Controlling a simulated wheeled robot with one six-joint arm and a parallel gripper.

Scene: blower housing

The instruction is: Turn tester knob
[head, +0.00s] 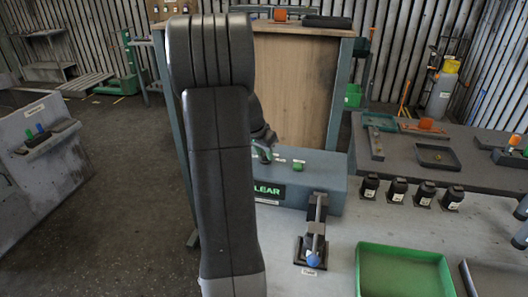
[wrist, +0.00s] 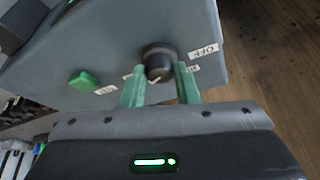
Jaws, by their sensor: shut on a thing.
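The tester is a blue-grey box (head: 320,180) on the bench, with a lit green "CLEAR" display (head: 268,190). Its round black knob (wrist: 159,58) is on the panel in the wrist view, between the two green fingers of my gripper (wrist: 160,72). The fingers are shut on the knob's sides. Small white labels sit around the knob, one upper right and others partly hidden by the fingers. A green button (wrist: 83,80) is left of the knob; it also shows in the head view (head: 298,165). In the head view my arm hides the knob.
A lever fixture with a blue ball (head: 313,261) stands in front of the tester. A green tray (head: 404,247) lies to its right. Several black bottle-like parts (head: 397,190) stand in a row right of the tester. A wooden panel (head: 290,90) rises behind it.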

